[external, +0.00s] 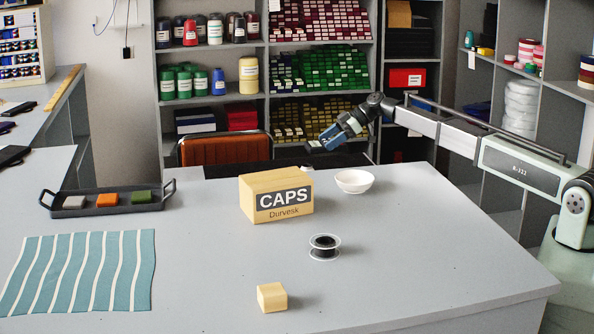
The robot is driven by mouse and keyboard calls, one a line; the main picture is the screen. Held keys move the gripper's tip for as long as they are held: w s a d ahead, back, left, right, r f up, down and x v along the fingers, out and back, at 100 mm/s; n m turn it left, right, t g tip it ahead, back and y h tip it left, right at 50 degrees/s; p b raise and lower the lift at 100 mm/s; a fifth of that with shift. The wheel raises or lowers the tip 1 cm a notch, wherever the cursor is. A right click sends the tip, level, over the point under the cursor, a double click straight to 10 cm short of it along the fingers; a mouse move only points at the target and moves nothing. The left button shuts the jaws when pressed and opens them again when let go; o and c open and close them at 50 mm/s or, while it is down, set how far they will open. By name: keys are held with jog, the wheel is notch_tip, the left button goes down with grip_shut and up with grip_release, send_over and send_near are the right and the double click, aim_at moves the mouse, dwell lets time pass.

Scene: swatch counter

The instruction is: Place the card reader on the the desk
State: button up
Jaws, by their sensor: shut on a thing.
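My gripper (322,143) is above the far edge of the grey desk (400,270), behind and to the right of the CAPS box, in front of the shelves. It is shut on a small dark thing, seemingly the card reader (313,147), held in the air clear of the desk top. The thing is small and partly covered by the fingers, so its shape and face are not clear. No other card reader shows on the desk.
The CAPS carton (276,196), a white bowl (354,181), a black spool (325,247), a wooden block (271,297), a tray (108,205) with three small blocks and a striped cloth (80,273) are on the desk. An orange chair (226,149) stands behind. The desk's right side is clear.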

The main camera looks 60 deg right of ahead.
jog(key=shift+f, duration=5.9)
jog(key=o, duration=1.3)
jog(key=shift+f, duration=0.1)
jog(key=v, duration=1.2)
